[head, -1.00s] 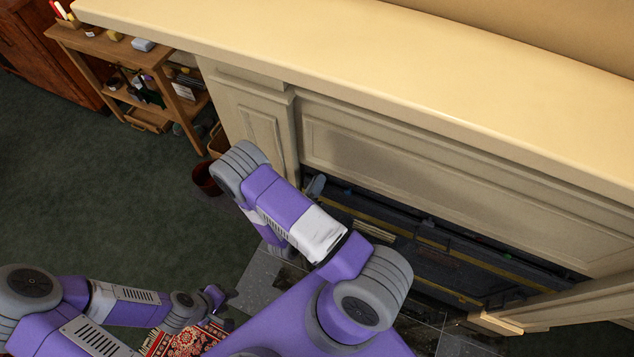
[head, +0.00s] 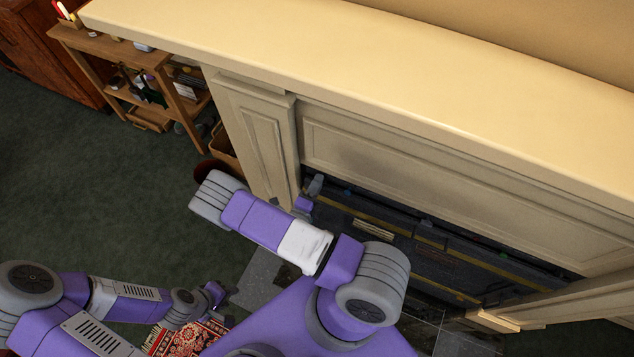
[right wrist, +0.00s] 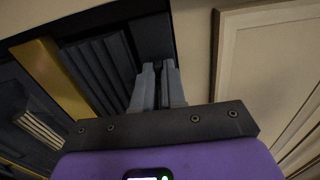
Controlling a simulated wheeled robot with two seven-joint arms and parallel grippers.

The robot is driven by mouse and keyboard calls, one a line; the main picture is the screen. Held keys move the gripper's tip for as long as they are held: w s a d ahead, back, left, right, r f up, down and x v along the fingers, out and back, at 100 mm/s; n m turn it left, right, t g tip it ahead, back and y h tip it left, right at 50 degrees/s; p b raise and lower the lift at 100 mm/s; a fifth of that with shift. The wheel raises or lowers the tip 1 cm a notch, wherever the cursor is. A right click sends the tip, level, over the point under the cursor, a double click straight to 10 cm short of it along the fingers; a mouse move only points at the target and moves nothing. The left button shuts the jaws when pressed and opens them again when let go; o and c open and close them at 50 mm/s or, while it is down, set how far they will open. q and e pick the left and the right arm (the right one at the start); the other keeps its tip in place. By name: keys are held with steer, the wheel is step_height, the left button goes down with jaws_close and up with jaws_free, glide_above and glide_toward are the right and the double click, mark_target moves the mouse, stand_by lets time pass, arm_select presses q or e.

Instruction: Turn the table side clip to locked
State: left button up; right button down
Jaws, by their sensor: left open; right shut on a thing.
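My right gripper (right wrist: 158,75) is shut on a thin dark piece (right wrist: 158,67), at the upper corner of the dark fireplace opening in the right wrist view. This piece appears to be the table side clip; its marking and turn position cannot be read. In the head view the right arm reaches to the left end of the opening. A small purple part of it (head: 304,204) shows there, beside a grey shape (head: 316,184), and its fingertips are not clear. My left gripper (head: 218,293) is open and empty, low at the left, over the floor near a red patterned rug (head: 190,338).
The cream mantel shelf (head: 350,70) overhangs the panelled surround (head: 400,160). The dark insert with yellow trim (head: 430,245) lies below. A wooden shelf unit (head: 110,45) and a basket (head: 222,148) stand at the left. The green floor at the left is open.

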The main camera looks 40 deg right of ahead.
stand_by(0.5)
steer(key=c, duration=1.5)
jaws_free()
steer(key=v, duration=0.7)
steer(key=shift+s+a+p, duration=0.15)
steer(key=shift+a+p, duration=0.15)
steer(key=shift+p, duration=0.05)
